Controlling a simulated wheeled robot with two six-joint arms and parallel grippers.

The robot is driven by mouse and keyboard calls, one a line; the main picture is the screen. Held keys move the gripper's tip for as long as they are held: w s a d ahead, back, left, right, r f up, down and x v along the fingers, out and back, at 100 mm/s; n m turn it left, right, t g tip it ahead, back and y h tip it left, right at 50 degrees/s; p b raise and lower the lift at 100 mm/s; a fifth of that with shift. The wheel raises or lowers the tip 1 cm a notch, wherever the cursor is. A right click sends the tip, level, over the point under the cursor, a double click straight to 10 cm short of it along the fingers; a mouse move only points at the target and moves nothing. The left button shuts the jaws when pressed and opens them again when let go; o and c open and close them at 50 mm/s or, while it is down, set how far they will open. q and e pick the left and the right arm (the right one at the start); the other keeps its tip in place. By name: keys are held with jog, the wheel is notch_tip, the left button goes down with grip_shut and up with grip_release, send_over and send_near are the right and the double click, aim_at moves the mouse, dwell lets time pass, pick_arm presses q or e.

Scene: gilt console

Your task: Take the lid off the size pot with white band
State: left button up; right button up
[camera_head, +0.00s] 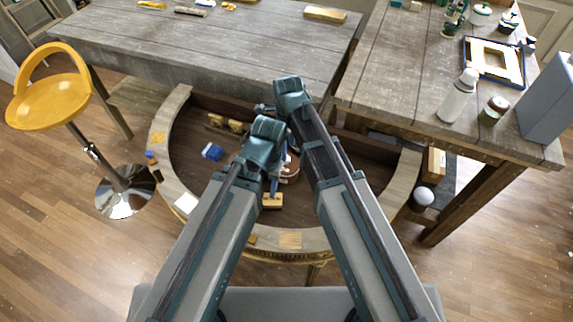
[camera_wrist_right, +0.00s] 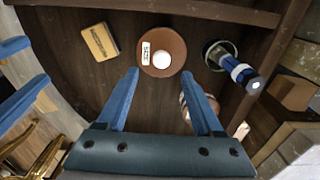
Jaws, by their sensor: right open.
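In the right wrist view a round brown lid (camera_wrist_right: 178,62) with a white knob and a small white label is seen from above. The pot under it is hidden from this angle, so I cannot see a white band. My right gripper (camera_wrist_right: 160,73) is open, its two blue fingers apart with their tips just below the lid in the picture; I cannot tell whether they touch it. In the head view a brown and white round pot (camera_head: 290,172) is partly hidden by my arms. My left gripper's blue fingers (camera_wrist_right: 22,70) show apart at the left edge of the wrist view.
A tan block (camera_wrist_right: 100,42) lies left of the lid, and a dark round pot with a blue and white object (camera_wrist_right: 240,72) is on the right. Another rounded thing is half hidden behind my right-hand finger. The console's rim (camera_head: 404,185) curves around these; a blue block (camera_head: 212,152) lies inside.

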aim_at(287, 161)
jog(key=shift+w+a+f+b, duration=0.1)
jog(key=shift+f+b, duration=1.2)
jog(key=shift+f, duration=0.05)
jog(key=shift+w+a+f+b, duration=0.1)
jog(key=shift+f+b, duration=1.2)
jog(key=shift+r, duration=0.1)
grip_shut()
